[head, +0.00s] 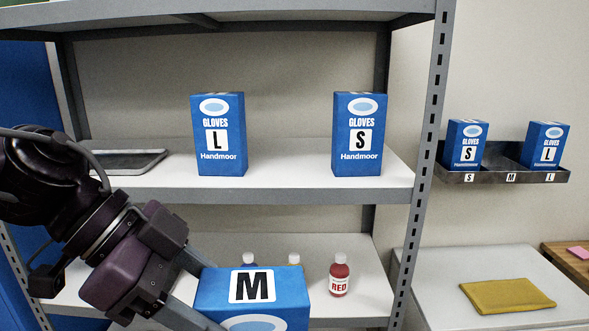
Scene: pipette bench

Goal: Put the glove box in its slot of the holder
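The blue glove box marked M (253,286) is at the bottom centre, close to the camera. Its M label and part of a white oval show; its lower part is out of the frame. My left gripper (205,293) comes in from the left with a finger along each side of this box and appears shut on it; the fingertips are partly hidden or cut off. The dark holder (511,178) on the right wall has slots labelled S, M and L. An S box (465,146) stands in its left slot and an L box (545,146) in its right slot; the middle M slot is empty. My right gripper is not in view.
A metal shelf unit (300,187) carries an L box (217,135), an S box (359,135) and a grey tray (130,161). Bottles, including a red one (339,277), stand on the lower shelf. Its perforated post (424,150) stands left of the holder. A yellow cloth (507,295) lies below the holder.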

